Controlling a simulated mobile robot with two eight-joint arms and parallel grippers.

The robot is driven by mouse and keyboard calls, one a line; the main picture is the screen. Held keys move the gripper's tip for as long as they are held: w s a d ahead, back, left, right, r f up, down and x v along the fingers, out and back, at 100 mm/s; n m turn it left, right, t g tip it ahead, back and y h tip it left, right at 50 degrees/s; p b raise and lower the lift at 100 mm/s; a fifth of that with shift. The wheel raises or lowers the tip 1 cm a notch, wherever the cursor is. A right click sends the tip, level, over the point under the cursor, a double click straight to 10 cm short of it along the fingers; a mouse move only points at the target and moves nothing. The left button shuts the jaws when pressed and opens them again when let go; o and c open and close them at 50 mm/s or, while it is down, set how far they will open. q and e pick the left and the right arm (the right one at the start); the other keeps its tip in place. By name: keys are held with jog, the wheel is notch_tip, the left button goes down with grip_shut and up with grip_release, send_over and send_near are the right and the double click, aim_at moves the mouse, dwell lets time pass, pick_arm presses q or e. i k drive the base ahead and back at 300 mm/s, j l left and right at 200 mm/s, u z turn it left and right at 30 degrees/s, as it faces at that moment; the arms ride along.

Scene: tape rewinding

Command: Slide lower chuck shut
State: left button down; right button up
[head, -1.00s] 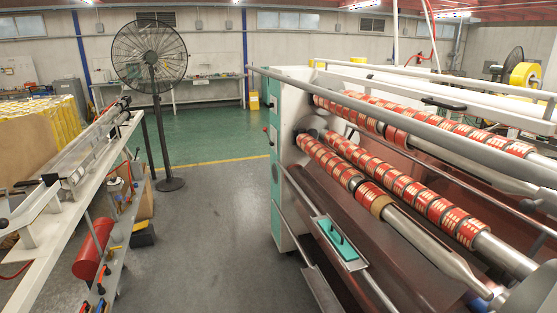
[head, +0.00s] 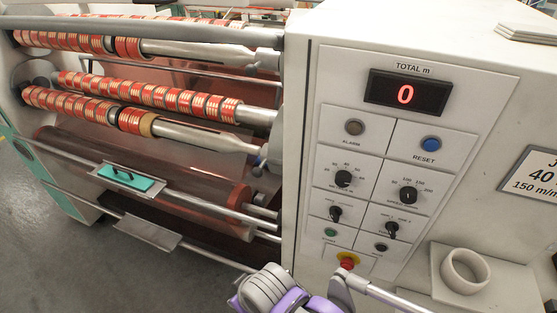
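The lower front shaft (head: 200,137) carries a row of red-and-cream tape rolls (head: 70,103) and one tan core. Its bare silver right end tapers and reaches the machine's control cabinet. The lower chuck lies around that end, small and partly hidden by the cabinet edge; I cannot tell whether it is open or shut. Purple and grey parts of my own arm (head: 268,288) show at the bottom, in front of the cabinet. No gripper fingers are visible.
The cabinet's control panel (head: 455,130) has a red display reading 0, knobs, buttons and a red emergency stop (head: 347,262). A white ring (head: 465,270) sits at lower right. Grey floor is clear at lower left.

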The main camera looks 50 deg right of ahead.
aim_at(256, 172)
jog(key=z, duration=1.6)
